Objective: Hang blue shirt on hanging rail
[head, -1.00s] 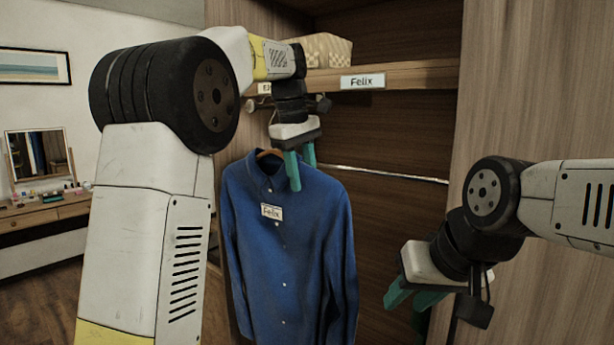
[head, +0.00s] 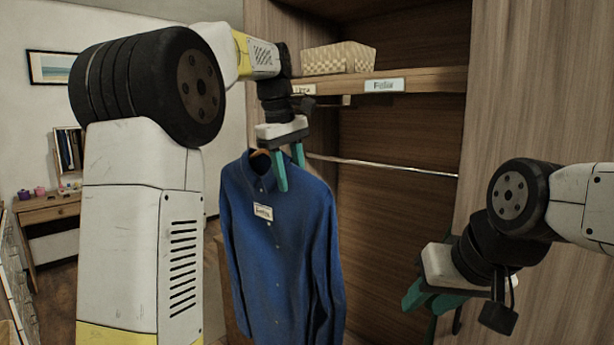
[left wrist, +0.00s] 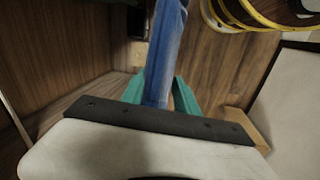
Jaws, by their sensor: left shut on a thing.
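The blue shirt (head: 277,245) hangs upright on a wooden hanger (head: 259,152), with a name label on its chest. My left gripper (head: 288,170) is shut at the top of the hanger and holds the shirt in front of the wardrobe. In the left wrist view the blue shirt (left wrist: 163,55) runs between the teal fingers (left wrist: 160,95). The hanging rail (head: 385,166) is a thin metal bar inside the wardrobe, to the right of and behind the shirt; its left end is hidden. My right gripper (head: 433,298) is at the lower right, away from the shirt, its fingers apart and empty.
Above the rail is a wooden shelf (head: 430,80) with a name label reading Felix (head: 384,85) and a woven basket (head: 338,58). The wardrobe's right panel (head: 500,110) stands behind my right arm. A dressing table (head: 50,212) is at the far left. The space below the rail looks clear.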

